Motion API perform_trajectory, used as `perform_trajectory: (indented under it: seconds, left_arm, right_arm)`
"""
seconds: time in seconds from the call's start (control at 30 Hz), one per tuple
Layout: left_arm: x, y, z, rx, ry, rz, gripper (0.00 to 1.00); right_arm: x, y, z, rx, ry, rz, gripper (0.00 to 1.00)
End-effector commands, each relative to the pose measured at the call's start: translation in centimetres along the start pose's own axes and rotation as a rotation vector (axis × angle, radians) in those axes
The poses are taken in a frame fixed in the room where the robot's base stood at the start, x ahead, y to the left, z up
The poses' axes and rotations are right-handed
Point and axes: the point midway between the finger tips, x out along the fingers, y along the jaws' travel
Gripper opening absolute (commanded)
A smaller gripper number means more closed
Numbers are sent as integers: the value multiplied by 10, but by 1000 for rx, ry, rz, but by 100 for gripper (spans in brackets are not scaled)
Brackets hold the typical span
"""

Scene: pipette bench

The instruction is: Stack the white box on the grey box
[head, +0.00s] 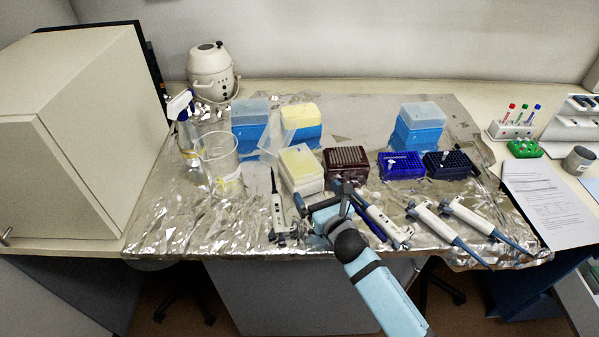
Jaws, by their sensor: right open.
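A white box (303,183) with a pale yellow top stands in the middle of the foil-covered bench, its translucent lid (275,146) apparently tilted up behind it. No plainly grey box shows. One blue box with a greyish translucent lid (250,112) stands at the back left, and another blue box with such a lid (421,115) stands at the back right. My right gripper (320,196) is open and empty, just in front of the white box; whether it touches the box I cannot tell. My left gripper is not in view.
A yellow-lidded blue box (300,115) stands behind the white box. A dark red rack (347,162), a blue rack (400,165) and a navy rack (450,164) stand to the right. Several pipettes (437,222) lie in front; a glass beaker (221,165) is left.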

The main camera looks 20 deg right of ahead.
Motion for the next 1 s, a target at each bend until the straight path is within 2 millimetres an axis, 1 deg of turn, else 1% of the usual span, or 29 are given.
perform_trajectory:
  seconds: [0.03, 0.1, 0.33, 0.5, 0.6, 0.7, 0.93, 0.97, 1.0]
  left_arm:
    - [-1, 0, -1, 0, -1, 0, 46]
    - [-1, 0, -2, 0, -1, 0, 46]
    - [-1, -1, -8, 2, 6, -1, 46]
    - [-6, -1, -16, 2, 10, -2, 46]
    - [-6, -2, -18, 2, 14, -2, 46]
    - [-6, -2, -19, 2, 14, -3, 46]
    - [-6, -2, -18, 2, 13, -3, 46]
    - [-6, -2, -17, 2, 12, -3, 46]
    - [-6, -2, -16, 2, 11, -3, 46]
  right_arm:
    - [10, 0, 1, 2, -1, 0, 100]
    - [19, 0, 1, 0, -1, 0, 100]
    - [36, 0, 2, 0, -1, 0, 100]
    - [62, 2, 7, 3, -1, -1, 100]
    - [74, 2, 4, 2, 0, 0, 100]
    - [80, 2, 4, 0, 0, 0, 100]
    - [80, 2, 3, 0, 1, 0, 100]
    - [80, 2, 3, 0, 0, 0, 93]
    - [80, 2, 3, 0, 0, 0, 84]
